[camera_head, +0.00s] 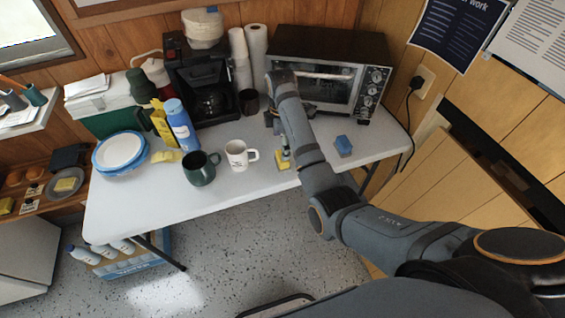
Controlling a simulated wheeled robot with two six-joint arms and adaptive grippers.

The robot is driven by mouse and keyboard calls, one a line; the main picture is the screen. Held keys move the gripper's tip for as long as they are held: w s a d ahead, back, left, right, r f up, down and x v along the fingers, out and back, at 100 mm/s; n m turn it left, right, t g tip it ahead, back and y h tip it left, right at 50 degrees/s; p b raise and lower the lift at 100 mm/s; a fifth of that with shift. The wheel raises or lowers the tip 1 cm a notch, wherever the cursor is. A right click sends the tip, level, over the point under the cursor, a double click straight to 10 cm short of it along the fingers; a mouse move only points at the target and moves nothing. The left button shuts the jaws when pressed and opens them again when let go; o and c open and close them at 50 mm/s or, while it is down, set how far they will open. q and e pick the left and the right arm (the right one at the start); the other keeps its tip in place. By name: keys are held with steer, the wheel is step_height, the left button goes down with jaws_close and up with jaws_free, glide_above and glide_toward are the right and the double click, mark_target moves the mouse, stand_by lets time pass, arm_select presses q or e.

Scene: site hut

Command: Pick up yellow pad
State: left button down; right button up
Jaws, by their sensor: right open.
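A small yellow pad (282,165) lies on the white table near its front edge, right of the white mug. My right gripper (283,152) is open and points down directly over the yellow pad. Its fingers partly cover the pad, and I cannot tell whether they touch it. Another flat yellow piece (165,156) lies on the table beside the blue-and-white bottle. My left gripper is not in view.
A white mug (238,155) and a dark green mug (201,168) stand left of the gripper. A blue block (343,146) lies to its right. A toaster oven (325,75) and coffee maker (203,85) stand behind. The front left of the white table (140,205) is clear.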

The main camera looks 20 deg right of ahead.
steer(key=shift+w+d+f, duration=0.1)
steer(key=shift+d+f, duration=0.05)
steer(key=shift+f, duration=1.55)
steer(key=shift+w+d+f, duration=0.1)
steer(key=shift+d+f, duration=0.05)
steer(key=shift+f, duration=1.55)
steer(key=c, duration=1.2)
steer(key=shift+r, duration=0.1)
steer(key=shift+c, duration=0.2)
steer(key=shift+r+p, duration=0.5)
steer(key=shift+p, duration=0.25)
step_height(320, 180, up, 3)
steer(key=p, duration=0.3)
steer(key=s+r+p, duration=0.4)
steer(key=s+p, duration=0.3)
steer(key=p, duration=0.3)
steer(key=s+a+r+p, duration=0.1)
steer(key=s+r+p, duration=0.4)
steer(key=p, duration=0.6)
steer(key=shift+s+a+p, duration=0.15)
steer(key=shift+s+p, duration=0.15)
steer(key=shift+s, duration=0.7)
